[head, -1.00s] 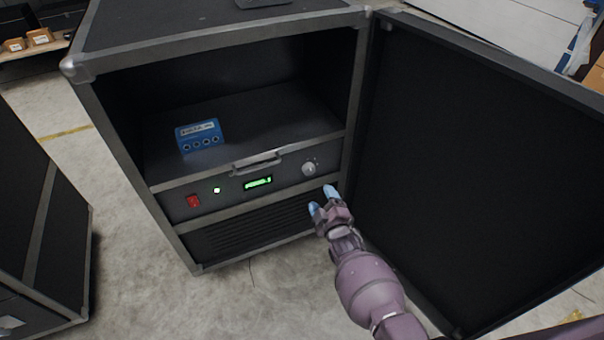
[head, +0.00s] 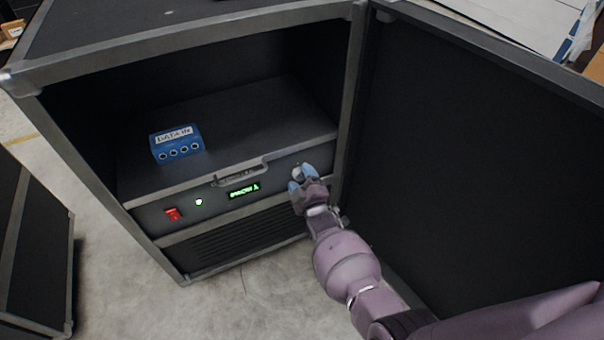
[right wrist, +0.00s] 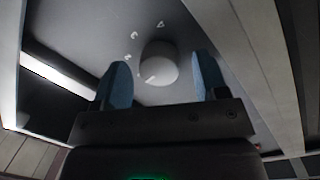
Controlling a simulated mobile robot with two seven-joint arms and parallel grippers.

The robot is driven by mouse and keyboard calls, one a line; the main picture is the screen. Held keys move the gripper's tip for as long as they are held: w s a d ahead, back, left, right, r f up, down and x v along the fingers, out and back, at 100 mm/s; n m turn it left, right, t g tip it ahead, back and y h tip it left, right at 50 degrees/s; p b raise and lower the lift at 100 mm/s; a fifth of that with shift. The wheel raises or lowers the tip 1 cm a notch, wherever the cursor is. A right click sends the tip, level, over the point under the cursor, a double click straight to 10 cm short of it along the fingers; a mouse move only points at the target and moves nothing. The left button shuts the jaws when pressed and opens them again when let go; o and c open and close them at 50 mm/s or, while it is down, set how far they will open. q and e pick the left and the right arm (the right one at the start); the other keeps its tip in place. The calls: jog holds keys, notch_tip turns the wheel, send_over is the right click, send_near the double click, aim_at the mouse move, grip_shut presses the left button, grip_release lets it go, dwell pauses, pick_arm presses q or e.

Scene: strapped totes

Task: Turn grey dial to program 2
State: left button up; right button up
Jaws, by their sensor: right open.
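The grey dial (right wrist: 159,64) is a round light knob on the front panel, with small marks beside it in the right wrist view. In the head view the dial (head: 298,172) is partly hidden by my right gripper (head: 303,180). My right gripper is open, and in the right wrist view its two blue fingertips (right wrist: 161,82) stand one on each side of the dial with gaps. I cannot tell how deep they reach. The green display (head: 244,190) on the panel is lit, but its text is too small to read surely. My left gripper is not in view.
A handle (head: 240,175) runs along the panel's top edge. A blue box (head: 177,143) stands on the shelf above. The open black door (head: 470,170) stands close to the right of my arm.

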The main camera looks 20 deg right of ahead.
jog(key=shift+w, duration=0.1)
jog(key=c, duration=0.9)
jog(key=shift+m, duration=0.3)
jog(key=shift+r+m, duration=0.1)
jog(key=shift+m, duration=0.8)
jog(key=m, duration=0.3)
jog(key=shift+g+p, duration=0.3)
jog(key=shift+p, duration=0.1)
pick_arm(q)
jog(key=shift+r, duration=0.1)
pick_arm(e)
jog(key=shift+d+m, duration=0.1)
jog(key=shift+m, duration=1.4)
